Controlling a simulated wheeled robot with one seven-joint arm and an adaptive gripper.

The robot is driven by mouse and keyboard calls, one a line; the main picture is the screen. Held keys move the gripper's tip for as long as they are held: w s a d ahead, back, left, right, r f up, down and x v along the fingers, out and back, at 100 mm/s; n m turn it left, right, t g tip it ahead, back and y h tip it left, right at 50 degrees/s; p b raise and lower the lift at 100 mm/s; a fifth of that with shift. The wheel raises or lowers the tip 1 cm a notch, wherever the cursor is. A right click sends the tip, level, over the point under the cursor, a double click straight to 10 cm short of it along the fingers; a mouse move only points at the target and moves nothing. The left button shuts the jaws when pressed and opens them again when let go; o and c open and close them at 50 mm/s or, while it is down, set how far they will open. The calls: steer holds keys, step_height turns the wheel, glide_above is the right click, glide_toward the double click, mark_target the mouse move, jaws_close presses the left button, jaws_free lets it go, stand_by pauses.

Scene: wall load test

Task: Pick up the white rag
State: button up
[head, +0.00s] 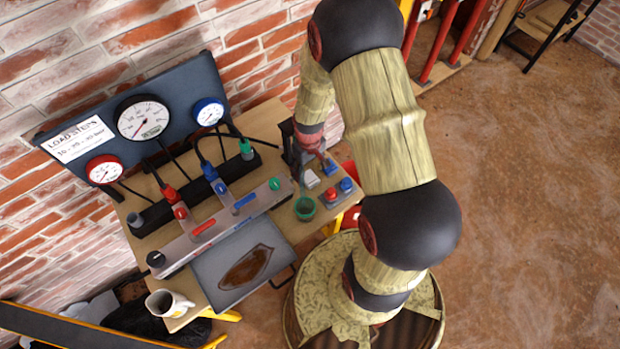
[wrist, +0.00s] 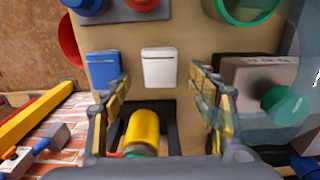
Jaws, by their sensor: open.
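The white rag (wrist: 159,68) looks like a small, flat, folded white piece lying on the tan tabletop in the wrist view. It also shows in the head view (head: 311,179), near the table's right end. My gripper (wrist: 158,82) is open, with one finger to the left and one to the right of the rag's lower part in the picture. The fingers look apart from the rag; their height over it is hard to tell. In the head view my gripper (head: 303,164) points down just behind the rag.
A similar blue folded piece (wrist: 103,70) lies close left of the rag. A yellow cylinder (wrist: 142,128) stands in a black holder below it. A green cup (head: 305,208), a block with red and blue knobs (head: 339,191) and a grey manifold (head: 222,226) stand close by.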

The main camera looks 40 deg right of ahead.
mark_target(310, 177)
step_height(310, 177, down, 4)
steer(key=shift+s+r+b, duration=0.15)
steer(key=shift+b, duration=0.2)
steer(key=c, duration=0.3)
steer(key=c, duration=0.7)
steer(key=shift+c, duration=0.2)
steer(key=shift+r, duration=0.1)
